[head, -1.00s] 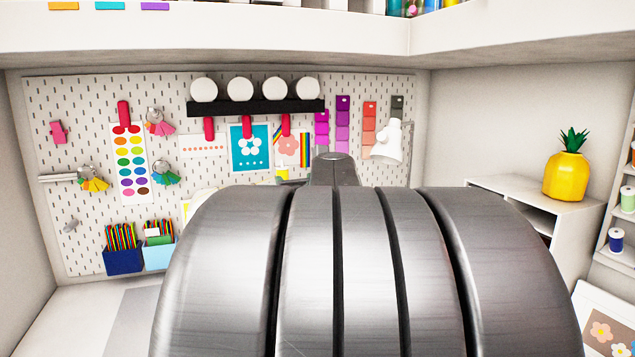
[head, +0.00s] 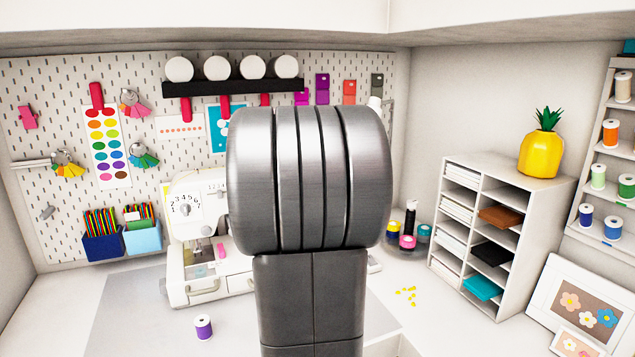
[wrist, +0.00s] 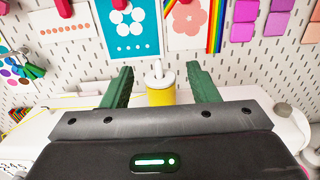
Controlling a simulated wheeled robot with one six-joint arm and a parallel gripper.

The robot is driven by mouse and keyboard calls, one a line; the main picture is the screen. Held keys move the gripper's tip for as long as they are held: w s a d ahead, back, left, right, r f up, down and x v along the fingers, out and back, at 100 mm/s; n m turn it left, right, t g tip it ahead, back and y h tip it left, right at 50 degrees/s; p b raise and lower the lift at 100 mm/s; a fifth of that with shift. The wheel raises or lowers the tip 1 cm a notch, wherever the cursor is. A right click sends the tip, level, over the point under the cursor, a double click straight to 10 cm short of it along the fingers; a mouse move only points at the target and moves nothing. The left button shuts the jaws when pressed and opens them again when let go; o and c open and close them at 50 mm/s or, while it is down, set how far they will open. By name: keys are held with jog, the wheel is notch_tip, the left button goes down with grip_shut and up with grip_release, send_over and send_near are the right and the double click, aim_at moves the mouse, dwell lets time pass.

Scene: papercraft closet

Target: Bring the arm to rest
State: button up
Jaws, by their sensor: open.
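My gripper (wrist: 160,88) shows in the wrist view with its two green fingers spread apart. It is open, and nothing is held between the fingers. A yellow thread spool with a white top (wrist: 160,90) shows between the fingers, beyond them; how far off it is I cannot tell. The pegboard (wrist: 150,62) with hanging cards fills the background there. In the head view my metal arm stands upright in the middle and hides part of the sewing machine (head: 190,245). The gripper itself is hidden in the head view.
A white paper organizer (head: 470,285) stands at right with a yellow pineapple (head: 541,153) on top. A purple spool (head: 203,326) stands on the table at front left. Yellow bits (head: 405,297) lie right of my arm. Framed flower art (head: 560,290) leans at far right.

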jog(key=shift+w+a, duration=0.3)
jog(key=shift+w, duration=0.35)
jog(key=shift+r, duration=0.1)
